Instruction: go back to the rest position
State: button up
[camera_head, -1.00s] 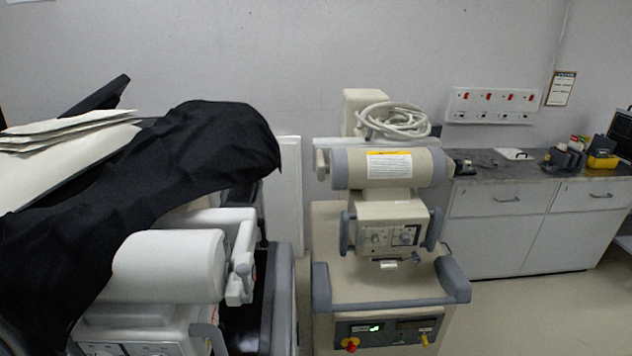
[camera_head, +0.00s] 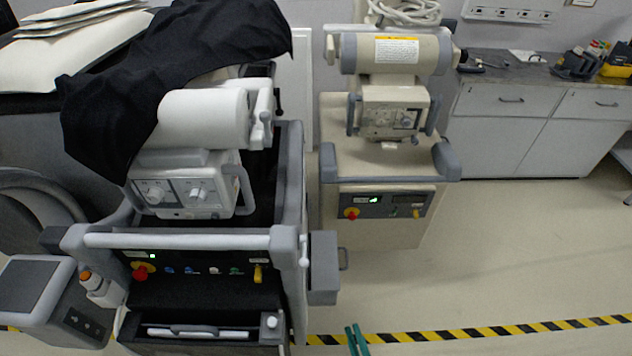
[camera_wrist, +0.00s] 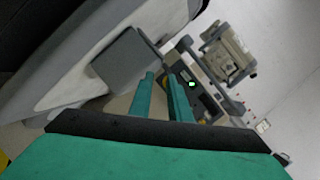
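My gripper (camera_head: 354,328) shows at the bottom edge of the head view as two thin teal fingers, over the floor just right of the near cart. The rest of my arm is below the picture. In the wrist view the two teal fingers (camera_wrist: 160,78) stand apart with a narrow gap and nothing between them. The gripper is open and empty, and no rest mark shows.
A black cloth (camera_head: 205,45) partly covers the near white machine cart (camera_head: 180,240) on the left. A second, beige cart (camera_head: 385,180) stands behind it. Grey cabinets (camera_head: 500,135) line the wall. Floor (camera_head: 500,250) at the right is clear, crossed by a striped line (camera_head: 480,333).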

jog(key=s+a+f+n+g+y, duration=0.1)
jog(key=s+a+f+n+g, duration=0.2)
jog(key=s+a+f+g, duration=0.3)
jog(key=s+a+f+n+g, duration=0.3)
jog(key=s+a+f+g, duration=0.1)
jog(key=s+f, duration=0.45)
jog(key=s+d+f+n+g+h, duration=0.15)
jog(key=s+n+g+h, duration=0.35)
jog(key=s, duration=0.8)
jog(key=w+a+r+n+t+h, duration=0.1)
jog(key=r+n+t, duration=0.4)
jog(key=r, duration=2)
jog(key=w+a+r+n+t+h, duration=0.1)
jog(key=w+a+r+n+t, duration=0.2)
jog(key=r, duration=2.2)
jog(key=n+t, duration=0.2)
jog(key=n, duration=0.2)
jog(key=shift+w+a+r+n+t, duration=0.15)
jog(key=shift+w+r+n+t, duration=0.15)
jog(key=shift+w+r, duration=0.05)
